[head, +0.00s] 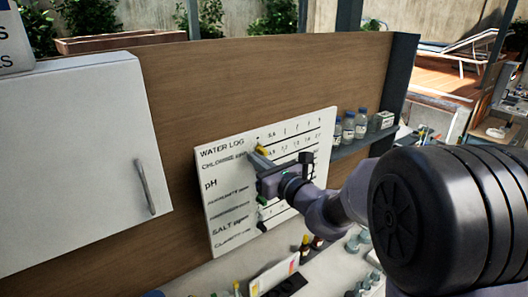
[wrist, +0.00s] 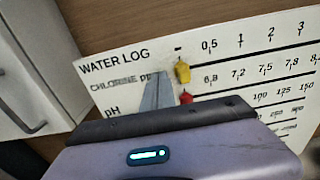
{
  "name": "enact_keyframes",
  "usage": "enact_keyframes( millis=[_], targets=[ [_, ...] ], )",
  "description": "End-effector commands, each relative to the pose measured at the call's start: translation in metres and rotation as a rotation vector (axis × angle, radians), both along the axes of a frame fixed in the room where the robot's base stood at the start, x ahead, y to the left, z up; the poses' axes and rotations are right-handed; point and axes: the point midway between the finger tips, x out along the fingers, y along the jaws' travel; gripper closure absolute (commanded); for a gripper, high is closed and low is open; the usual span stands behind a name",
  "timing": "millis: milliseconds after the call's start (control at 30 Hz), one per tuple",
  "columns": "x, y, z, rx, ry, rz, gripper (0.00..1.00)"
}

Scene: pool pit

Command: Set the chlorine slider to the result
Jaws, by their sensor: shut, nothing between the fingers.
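The white water log board (head: 228,215) hangs on the wooden panel with printed rows and scales; it also fills much of the wrist view (wrist: 105,93). A yellow slider (wrist: 183,71) sits at the left end of the top scale, below the dash mark and left of 0.5; it shows in the head view (head: 262,149). A red slider (wrist: 186,97) is just below it, partly hidden by my gripper. My gripper (wrist: 157,90) is shut and empty, its fingertips just left of the yellow slider, over the chlorine label's end. I cannot tell whether they touch it.
A white cabinet door with a handle (head: 145,187) stands left of the board. Small bottles (head: 348,128) stand on a shelf to the right. The counter below holds dark bottles, a white card (head: 274,276) and small containers. My arm hides the board's lower right.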

Motion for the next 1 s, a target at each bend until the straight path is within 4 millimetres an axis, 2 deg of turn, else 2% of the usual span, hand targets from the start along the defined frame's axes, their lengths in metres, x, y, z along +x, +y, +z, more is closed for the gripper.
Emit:
enact_keyframes(
  millis=[267, 1000],
  targets=[
    [0.001, -0.001, 0.000, 0.000, 0.000, -0.001, 1.00],
    [0.026, -0.038, 0.001, 0.001, 0.001, -0.001, 1.00]
  ],
)
